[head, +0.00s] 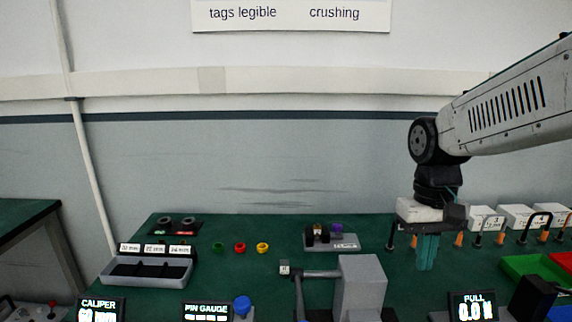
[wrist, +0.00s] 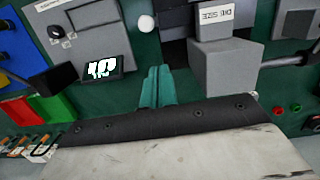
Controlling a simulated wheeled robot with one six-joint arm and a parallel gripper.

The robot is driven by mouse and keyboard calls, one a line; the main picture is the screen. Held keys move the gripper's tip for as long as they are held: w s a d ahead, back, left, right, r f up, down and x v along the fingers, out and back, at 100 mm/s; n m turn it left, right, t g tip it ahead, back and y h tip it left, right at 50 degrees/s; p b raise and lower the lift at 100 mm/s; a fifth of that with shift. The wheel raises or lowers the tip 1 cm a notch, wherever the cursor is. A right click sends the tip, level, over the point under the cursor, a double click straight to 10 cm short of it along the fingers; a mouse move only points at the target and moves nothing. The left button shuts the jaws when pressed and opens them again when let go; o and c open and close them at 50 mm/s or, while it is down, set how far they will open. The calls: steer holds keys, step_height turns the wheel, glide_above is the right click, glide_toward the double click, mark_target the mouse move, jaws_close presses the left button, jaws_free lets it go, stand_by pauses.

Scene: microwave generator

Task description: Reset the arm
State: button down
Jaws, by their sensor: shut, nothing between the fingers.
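My arm reaches in from the right in the head view. My gripper (head: 428,252) hangs from it, pointing down over the right part of the green table (head: 220,290). Its two teal fingers are shut together with nothing between them. The fingers also show in the wrist view (wrist: 157,88), side by side over the green tabletop. The fingertips look apart from the objects around them. I cannot tell their exact height above the table.
A grey block fixture (head: 361,285) stands left of my gripper. The pull display (head: 473,306) is in front. Green and red bins (head: 525,266) and several hooked white tagged items (head: 515,215) are at right. A grey tray (head: 147,270) and coloured rings (head: 240,247) lie left.

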steer(key=s+d+r+t, duration=0.1)
steer(key=s+t, duration=0.1)
steer(key=s, duration=1.4)
steer(key=shift+s+d+r+t, duration=0.3)
steer(key=shift+s+r+t, duration=0.05)
steer(key=shift+r+t, duration=0.05)
